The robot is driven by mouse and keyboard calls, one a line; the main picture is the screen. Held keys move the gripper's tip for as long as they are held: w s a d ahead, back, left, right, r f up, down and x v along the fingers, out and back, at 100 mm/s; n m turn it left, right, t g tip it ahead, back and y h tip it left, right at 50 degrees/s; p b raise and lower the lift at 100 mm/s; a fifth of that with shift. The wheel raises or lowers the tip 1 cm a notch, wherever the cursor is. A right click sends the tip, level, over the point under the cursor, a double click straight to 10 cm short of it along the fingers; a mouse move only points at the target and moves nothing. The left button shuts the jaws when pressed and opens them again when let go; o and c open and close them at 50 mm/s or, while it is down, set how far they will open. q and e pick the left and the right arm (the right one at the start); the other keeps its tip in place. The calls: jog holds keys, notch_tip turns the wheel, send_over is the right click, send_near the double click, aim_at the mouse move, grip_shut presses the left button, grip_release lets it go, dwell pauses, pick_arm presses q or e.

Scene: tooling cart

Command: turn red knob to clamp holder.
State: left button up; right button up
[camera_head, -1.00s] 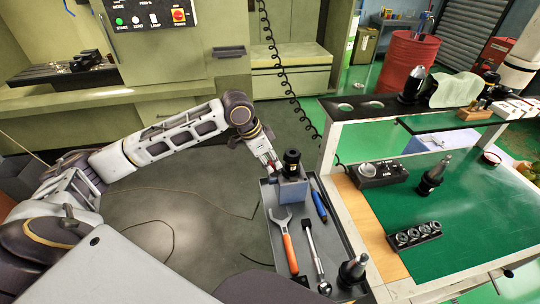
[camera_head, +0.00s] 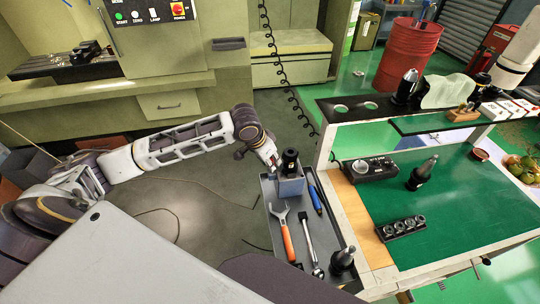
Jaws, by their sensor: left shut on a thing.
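A black tool holder (camera_head: 290,160) stands upright in a grey-blue block (camera_head: 291,187) at the far end of the grey tray (camera_head: 349,236). My left gripper (camera_head: 274,165) reaches in from the left and is at the block's left side, just beside the holder. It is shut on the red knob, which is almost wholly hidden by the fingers. How far the knob is turned cannot be seen. My right gripper does not show clearly anywhere.
The tray also holds an orange-handled wrench (camera_head: 287,240), a ratchet (camera_head: 309,240), a blue tool (camera_head: 315,200) and another black holder (camera_head: 342,261). A green-topped cart (camera_head: 460,210) borders it on the right. A coiled black cable (camera_head: 290,95) hangs behind.

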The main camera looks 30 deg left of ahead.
pick_arm(q)
jog(key=shift+r+n+p, duration=0.15)
jog(key=shift+n+p, duration=0.25)
jog(key=shift+p, duration=0.15)
jog(key=shift+n+y+p, duration=0.3)
jog(key=shift+n+p, duration=0.2)
jog(key=shift+p, duration=0.2)
jog(key=o, duration=1)
